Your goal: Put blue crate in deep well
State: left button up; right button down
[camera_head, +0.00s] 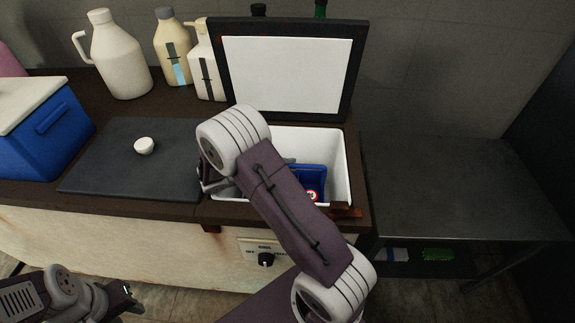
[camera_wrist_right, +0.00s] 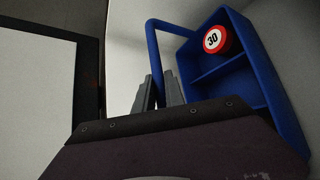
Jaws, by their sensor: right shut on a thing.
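The blue crate (camera_head: 316,176) is inside the white-lined well (camera_head: 338,150) of the tank, partly hidden behind my right arm. In the right wrist view the crate (camera_wrist_right: 262,75) looks tilted and shows compartments, a loop handle and a round red-and-white "30" piece (camera_wrist_right: 215,40) inside. My right gripper (camera_wrist_right: 160,90) is shut on the handle. Its fingers are mostly hidden by my arm in the head view. Whether the crate touches the well floor cannot be seen. My left gripper (camera_head: 127,290) is low at the front left, away from the crate; its jaw opening is unclear.
The well's framed lid (camera_head: 290,65) stands open behind it. A dark mat (camera_head: 115,180) with a small white cup (camera_head: 144,146) lies left of the well. A blue cooler (camera_head: 45,130), a white jug (camera_head: 120,60) and bottles stand behind and left. A dark table (camera_head: 460,190) at right is bare.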

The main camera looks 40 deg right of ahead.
jog(key=c, duration=1.4)
grip_release()
jog(key=shift+r+p, duration=0.85)
jog(key=shift+r, duration=0.15)
jog(key=p+v, duration=0.1)
jog(key=v, duration=0.6)
jog(key=shift+a+f, duration=0.3)
